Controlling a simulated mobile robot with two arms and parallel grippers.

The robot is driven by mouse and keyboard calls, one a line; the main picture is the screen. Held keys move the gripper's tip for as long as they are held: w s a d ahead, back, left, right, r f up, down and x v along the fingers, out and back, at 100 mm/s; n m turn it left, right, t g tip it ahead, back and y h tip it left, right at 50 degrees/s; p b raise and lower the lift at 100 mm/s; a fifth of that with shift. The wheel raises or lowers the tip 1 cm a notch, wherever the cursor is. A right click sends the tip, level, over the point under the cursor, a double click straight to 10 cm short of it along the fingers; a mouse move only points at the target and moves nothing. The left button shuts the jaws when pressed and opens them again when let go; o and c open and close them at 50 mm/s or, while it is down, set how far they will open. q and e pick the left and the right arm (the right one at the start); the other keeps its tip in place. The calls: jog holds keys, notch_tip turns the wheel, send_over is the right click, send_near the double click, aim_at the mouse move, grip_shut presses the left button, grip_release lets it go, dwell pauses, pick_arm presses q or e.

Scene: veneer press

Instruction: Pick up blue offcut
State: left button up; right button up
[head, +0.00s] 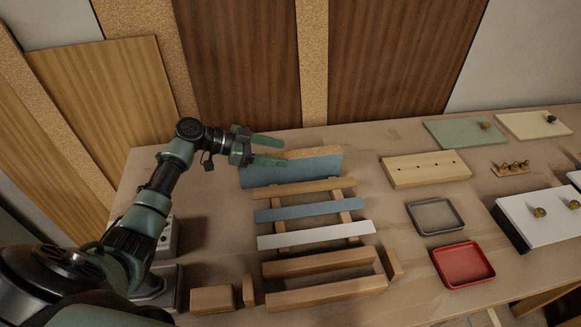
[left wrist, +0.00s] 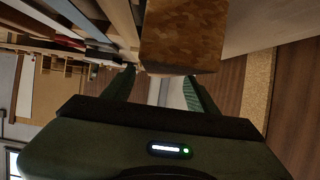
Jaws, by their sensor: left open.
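A long blue strip (head: 310,210) lies across two wooden rails on the bench, between a wooden strip and a white strip. Behind it stands a thicker wooden board (head: 292,170) with a blue front face and a bare wooden top. I cannot tell for certain which of these two is the blue offcut. My left gripper (head: 285,153) is open at the left end of the blue-faced board, its fingers pointing right. In the left wrist view, a brown block end (left wrist: 180,40) lies just beyond the open fingers (left wrist: 158,82). My right gripper is not in view.
A white strip (head: 317,235) and wooden bars (head: 325,293) lie nearer the front. A drilled wooden block (head: 426,169), a grey tray (head: 435,216) and a red tray (head: 463,265) are to the right. Tall veneer panels (head: 238,65) stand behind the bench.

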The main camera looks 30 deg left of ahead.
aim_at(290, 154)
pick_arm(q)
jog(key=x, duration=0.4)
jog(key=shift+w+d, duration=0.1)
grip_shut()
dwell(0.8)
dwell(0.4)
